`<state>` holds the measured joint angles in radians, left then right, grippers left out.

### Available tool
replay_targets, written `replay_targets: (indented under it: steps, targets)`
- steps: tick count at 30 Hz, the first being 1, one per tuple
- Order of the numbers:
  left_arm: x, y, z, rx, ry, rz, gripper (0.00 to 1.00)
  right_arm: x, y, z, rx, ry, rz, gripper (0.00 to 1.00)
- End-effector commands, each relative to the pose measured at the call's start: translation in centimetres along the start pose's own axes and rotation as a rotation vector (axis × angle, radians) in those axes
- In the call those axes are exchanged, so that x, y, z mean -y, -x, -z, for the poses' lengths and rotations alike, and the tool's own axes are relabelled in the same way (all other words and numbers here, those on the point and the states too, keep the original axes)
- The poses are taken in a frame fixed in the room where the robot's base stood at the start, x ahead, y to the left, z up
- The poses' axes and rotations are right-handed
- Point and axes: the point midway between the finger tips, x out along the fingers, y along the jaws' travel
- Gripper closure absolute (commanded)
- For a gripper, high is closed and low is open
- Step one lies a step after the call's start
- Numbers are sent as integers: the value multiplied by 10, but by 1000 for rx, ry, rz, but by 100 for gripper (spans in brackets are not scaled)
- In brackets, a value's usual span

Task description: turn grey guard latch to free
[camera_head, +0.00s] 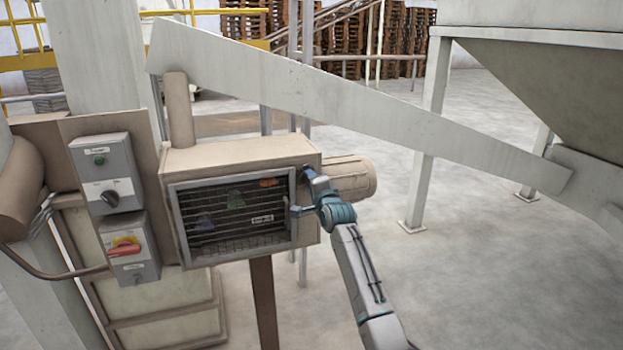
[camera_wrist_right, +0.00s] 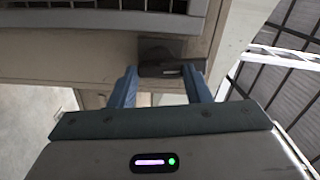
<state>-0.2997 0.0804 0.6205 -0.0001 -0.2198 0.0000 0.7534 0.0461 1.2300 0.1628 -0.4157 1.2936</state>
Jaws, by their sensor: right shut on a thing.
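The wire guard (camera_head: 178,226) is a grey-framed mesh door on the front of the beige machine box (camera_head: 235,154). It is closed. My right gripper (camera_head: 301,192) is at the guard's right edge. In the right wrist view its two blue fingers (camera_wrist_right: 160,76) stand on either side of the dark grey latch (camera_wrist_right: 157,53), shut on it. The latch sits on the beige housing beside the guard frame, with a small light mark on its lower edge. In the head view the gripper mostly hides the latch. My left gripper is not in view.
A beige motor cylinder (camera_head: 350,177) sticks out right of the box. A sloping grey beam (camera_head: 360,108) crosses above. Floor at right is clear.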

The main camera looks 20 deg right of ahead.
Motion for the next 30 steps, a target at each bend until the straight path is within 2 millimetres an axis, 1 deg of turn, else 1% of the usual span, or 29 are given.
replay_targets:
  steps: [1, 10, 27, 28, 30]
  targets:
    - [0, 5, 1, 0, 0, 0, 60, 1, 0, 0, 1, -29, -3, 79]
    - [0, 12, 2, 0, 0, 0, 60, -1, 0, 0, 1, -149, -2, 79]
    - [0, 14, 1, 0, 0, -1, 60, -2, 0, -1, 1, -179, -3, 79]
    - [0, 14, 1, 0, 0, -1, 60, -2, 0, -1, 1, -179, -3, 52]
    - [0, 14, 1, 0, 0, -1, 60, -2, 0, -1, 1, -179, -2, 39]
